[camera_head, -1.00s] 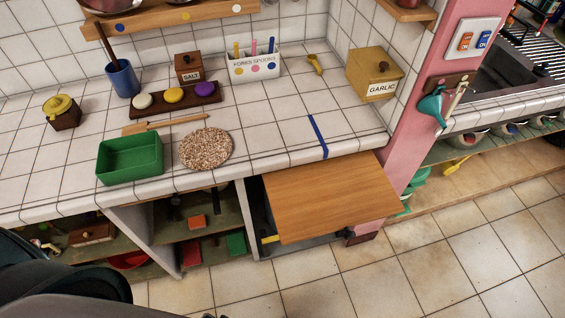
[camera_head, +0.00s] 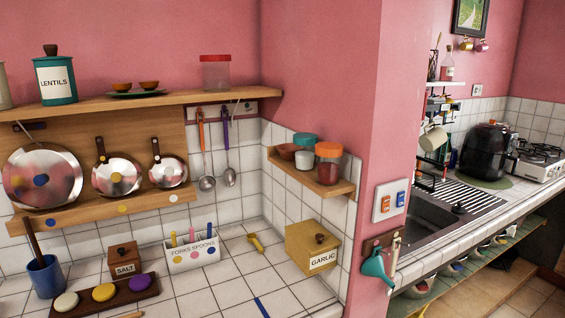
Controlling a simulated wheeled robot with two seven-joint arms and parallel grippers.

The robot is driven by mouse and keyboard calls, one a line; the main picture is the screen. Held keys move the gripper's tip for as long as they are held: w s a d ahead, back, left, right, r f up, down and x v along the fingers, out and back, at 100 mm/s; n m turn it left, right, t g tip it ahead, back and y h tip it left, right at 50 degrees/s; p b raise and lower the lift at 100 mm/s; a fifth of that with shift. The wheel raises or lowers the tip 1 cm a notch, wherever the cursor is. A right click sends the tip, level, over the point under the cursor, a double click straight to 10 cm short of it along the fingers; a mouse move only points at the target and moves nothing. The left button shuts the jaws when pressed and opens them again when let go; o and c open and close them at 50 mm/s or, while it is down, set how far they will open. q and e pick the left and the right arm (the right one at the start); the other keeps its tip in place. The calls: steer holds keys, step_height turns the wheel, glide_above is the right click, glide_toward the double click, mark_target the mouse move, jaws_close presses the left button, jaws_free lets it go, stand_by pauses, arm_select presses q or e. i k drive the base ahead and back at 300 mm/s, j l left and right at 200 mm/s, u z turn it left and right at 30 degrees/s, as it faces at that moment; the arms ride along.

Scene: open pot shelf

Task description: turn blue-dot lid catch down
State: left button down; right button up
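The large round metal lid (camera_head: 62,165) with a blue knob leans in the wooden rack at the left, above a blue dot (camera_head: 51,222) on the rack's lower ledge. A dark catch (camera_head: 29,126) at its top lies roughly sideways. The middle lid (camera_head: 117,184) stands above a yellow dot, and the small lid (camera_head: 172,174) above a pale dot. Their dark catches (camera_head: 101,150) and (camera_head: 156,150) point down over the lids' upper parts. Neither of my grippers shows in the head view.
A shelf with a lentils tin (camera_head: 55,80) runs above the rack. Ladles (camera_head: 206,182) hang to its right. A blue cup (camera_head: 46,275) with a wooden handle, a salt box (camera_head: 124,260) and a forks-spoons holder (camera_head: 191,252) stand on the counter below.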

mark_target(38, 125)
steer(key=u, duration=1.45)
